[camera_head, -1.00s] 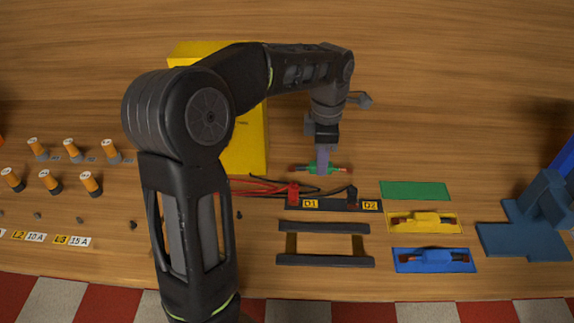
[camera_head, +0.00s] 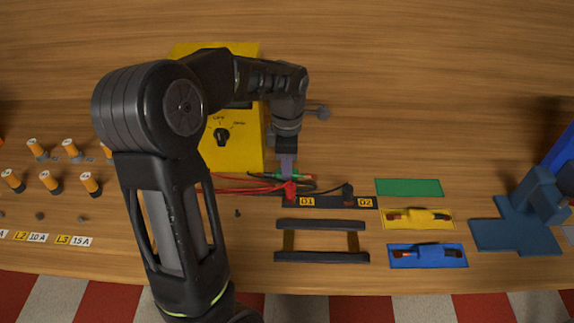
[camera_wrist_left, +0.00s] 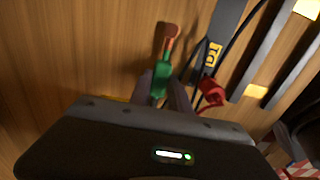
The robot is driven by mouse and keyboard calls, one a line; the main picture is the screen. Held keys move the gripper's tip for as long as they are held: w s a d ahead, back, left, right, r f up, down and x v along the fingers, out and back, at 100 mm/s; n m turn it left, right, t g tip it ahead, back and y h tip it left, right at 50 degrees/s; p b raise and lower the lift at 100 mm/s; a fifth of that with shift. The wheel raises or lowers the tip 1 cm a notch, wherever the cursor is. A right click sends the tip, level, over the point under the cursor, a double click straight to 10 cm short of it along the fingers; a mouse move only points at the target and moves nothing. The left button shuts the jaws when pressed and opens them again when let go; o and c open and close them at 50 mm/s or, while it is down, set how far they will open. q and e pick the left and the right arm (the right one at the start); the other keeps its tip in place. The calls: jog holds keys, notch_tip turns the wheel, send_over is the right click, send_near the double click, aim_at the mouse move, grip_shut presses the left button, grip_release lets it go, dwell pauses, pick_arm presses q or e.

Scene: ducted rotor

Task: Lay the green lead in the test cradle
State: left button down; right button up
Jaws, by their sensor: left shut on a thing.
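My left gripper (camera_head: 287,171) is shut on the green lead (camera_head: 279,176). The green lead lies roughly crosswise in its fingers, just behind the red and black cables. In the left wrist view the green lead (camera_wrist_left: 161,80) sticks out between my fingers (camera_wrist_left: 163,92), its reddish end pointing away. A black frame of two rails with tan cross-pieces, which looks like the test cradle (camera_head: 322,255), lies in front of the gripper and a little right. It is empty. My right gripper is not in view.
A black strip labelled D1 and D2 (camera_head: 330,202) with a red clip (camera_head: 290,190) lies between the lead and the frame. A yellow meter (camera_head: 235,155) stands behind. The green mat (camera_head: 409,187) is bare; yellow (camera_head: 418,227) and blue (camera_head: 427,263) mats hold leads.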

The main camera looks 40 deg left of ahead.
pick_arm(q)
jog(key=shift+f, duration=0.2)
jog(key=c, duration=1.2)
grip_release()
notch_tip(320, 180, up, 12)
jog(key=shift+r, duration=0.15)
jog(key=shift+c, duration=0.3)
